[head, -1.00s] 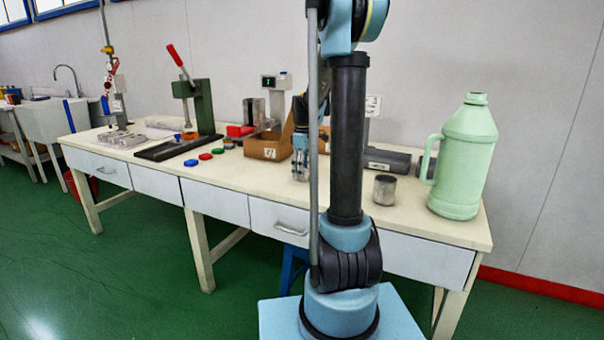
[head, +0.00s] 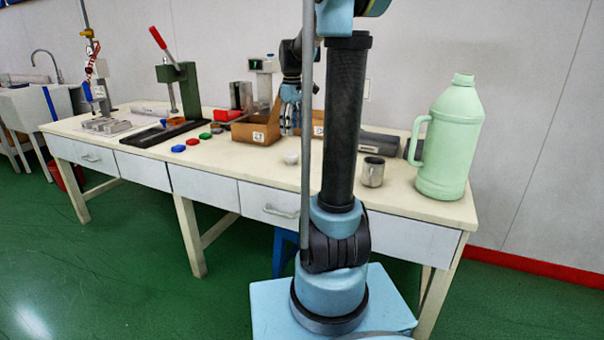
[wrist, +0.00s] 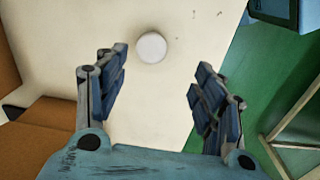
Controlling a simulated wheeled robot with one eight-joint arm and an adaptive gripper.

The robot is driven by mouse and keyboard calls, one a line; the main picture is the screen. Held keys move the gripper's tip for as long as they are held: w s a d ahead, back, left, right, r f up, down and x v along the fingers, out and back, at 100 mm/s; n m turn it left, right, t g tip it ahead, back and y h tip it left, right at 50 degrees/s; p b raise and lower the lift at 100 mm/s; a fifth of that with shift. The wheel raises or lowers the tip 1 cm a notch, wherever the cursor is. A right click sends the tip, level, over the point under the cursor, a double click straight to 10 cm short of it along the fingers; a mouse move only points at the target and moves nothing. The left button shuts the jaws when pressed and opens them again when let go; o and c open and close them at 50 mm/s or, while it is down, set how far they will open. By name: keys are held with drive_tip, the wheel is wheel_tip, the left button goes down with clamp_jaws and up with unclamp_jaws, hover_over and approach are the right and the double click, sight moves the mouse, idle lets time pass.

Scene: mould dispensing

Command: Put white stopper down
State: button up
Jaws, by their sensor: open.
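The white stopper (head: 291,157) rests on the table in the head view, left of my arm column. In the wrist view the white stopper (wrist: 151,47) is a round white disc on the cream table top, beyond my fingertips and between their lines. My gripper (wrist: 158,85) is open and empty, its blue fingers apart and not touching the stopper. In the head view my gripper (head: 289,112) hangs above the table, higher than the stopper.
A cardboard box (head: 253,132) stands left of my gripper. A metal cup (head: 373,173) and a green jug (head: 449,140) stand to the right. The table's front edge is near the stopper.

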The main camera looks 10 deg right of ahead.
drive_tip(key=s+f+m+t, duration=0.1)
drive_tip(key=s+f+m, duration=0.15)
drive_tip(key=s, duration=0.75)
drive_tip(key=s+f+m, duration=0.2)
drive_tip(key=s+m, duration=0.1)
drive_tip(key=s, duration=0.7)
drive_tip(key=s+f+m+t, duration=0.1)
drive_tip(key=s+f+m, duration=0.3)
drive_tip(key=s+f, duration=0.8)
drive_tip(key=shift+s+a+m, duration=0.15)
drive_tip(key=shift+s+m, duration=0.2)
drive_tip(key=shift+s, duration=0.15)
